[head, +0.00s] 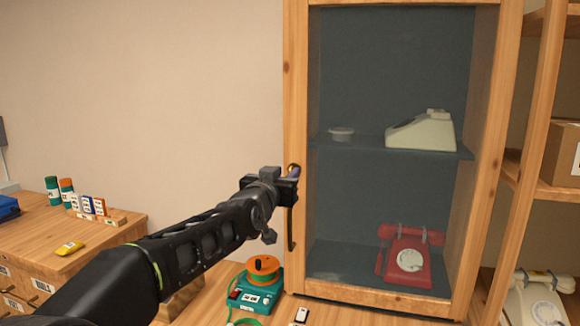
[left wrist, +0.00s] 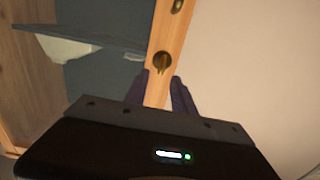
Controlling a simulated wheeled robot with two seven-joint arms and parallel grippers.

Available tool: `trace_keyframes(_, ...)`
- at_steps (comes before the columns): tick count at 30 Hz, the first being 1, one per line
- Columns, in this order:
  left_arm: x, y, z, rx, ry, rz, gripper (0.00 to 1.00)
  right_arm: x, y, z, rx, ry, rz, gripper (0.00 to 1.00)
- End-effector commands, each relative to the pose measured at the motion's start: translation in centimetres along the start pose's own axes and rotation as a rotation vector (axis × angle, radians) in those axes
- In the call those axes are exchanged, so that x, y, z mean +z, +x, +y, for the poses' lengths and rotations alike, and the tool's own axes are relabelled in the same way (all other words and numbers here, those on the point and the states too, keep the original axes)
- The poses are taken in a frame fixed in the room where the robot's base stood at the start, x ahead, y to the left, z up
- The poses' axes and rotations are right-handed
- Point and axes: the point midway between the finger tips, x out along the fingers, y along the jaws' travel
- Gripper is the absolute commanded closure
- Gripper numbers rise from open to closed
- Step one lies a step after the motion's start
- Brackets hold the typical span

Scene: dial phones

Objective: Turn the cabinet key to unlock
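The cabinet (head: 295,80) has a wooden door frame around a glass pane. A brass key (left wrist: 162,63) sits in a round lock on the door's wooden stile in the left wrist view. In the head view the lock is mostly hidden behind my left gripper (head: 293,174). In the left wrist view the two dark fingers of my left gripper (left wrist: 160,80) stand apart, with the stile showing between them. The key is just beyond the fingertips, and I see no grip on it. My right gripper is not in view.
A dark door handle (head: 290,230) hangs below the gripper. Behind the glass are a cream phone (head: 422,134) and a red phone (head: 408,262). A teal device with an orange dial (head: 258,290) stands on the table below my arm. Open shelves stand at right.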

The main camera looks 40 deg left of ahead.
Motion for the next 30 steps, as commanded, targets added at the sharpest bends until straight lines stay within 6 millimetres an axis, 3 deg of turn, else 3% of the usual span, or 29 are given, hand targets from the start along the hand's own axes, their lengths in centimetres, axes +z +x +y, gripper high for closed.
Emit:
trace_keyframes(7,-0.2,3.3,0.0,0.0,-0.001,-0.001,0.69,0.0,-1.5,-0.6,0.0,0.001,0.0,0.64)
trace_keyframes(17,0.0,3.8,0.0,-0.001,-0.001,0.0,0.69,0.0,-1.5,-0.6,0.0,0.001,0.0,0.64)
trace_keyframes(30,0.0,3.8,0.0,0.0,-0.001,0.0,1.0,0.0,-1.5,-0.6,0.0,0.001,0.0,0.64)
